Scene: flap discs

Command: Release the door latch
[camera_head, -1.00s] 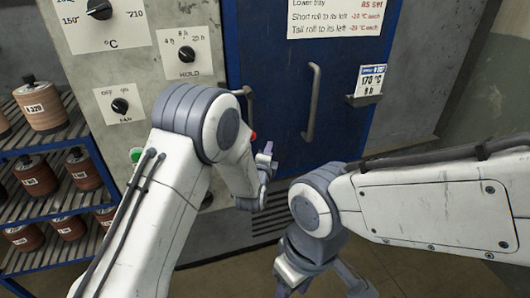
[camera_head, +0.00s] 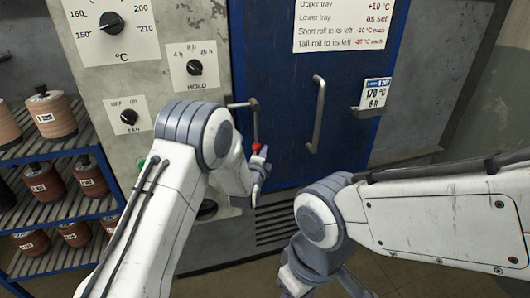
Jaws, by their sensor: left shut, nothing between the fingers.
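The blue oven door (camera_head: 285,100) is closed, with a vertical grey bar handle (camera_head: 318,115) on it. The door latch (camera_head: 255,122) is a thin metal lever at the door's left edge. It hangs down and ends in a red knob (camera_head: 257,147). My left gripper (camera_head: 262,162) is shut and empty, right by the knob at its lower side. I cannot tell whether it touches the knob. My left forearm hides part of the panel beside the latch. My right gripper (camera_head: 335,282) is low at the bottom of the view, away from the door, its fingers partly hidden.
A control panel with dials (camera_head: 195,67) stands left of the door. A blue rack (camera_head: 75,147) with several rolls is at the far left. A card holder (camera_head: 374,95) sits on the door's right side. A vent (camera_head: 275,220) lies below the door.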

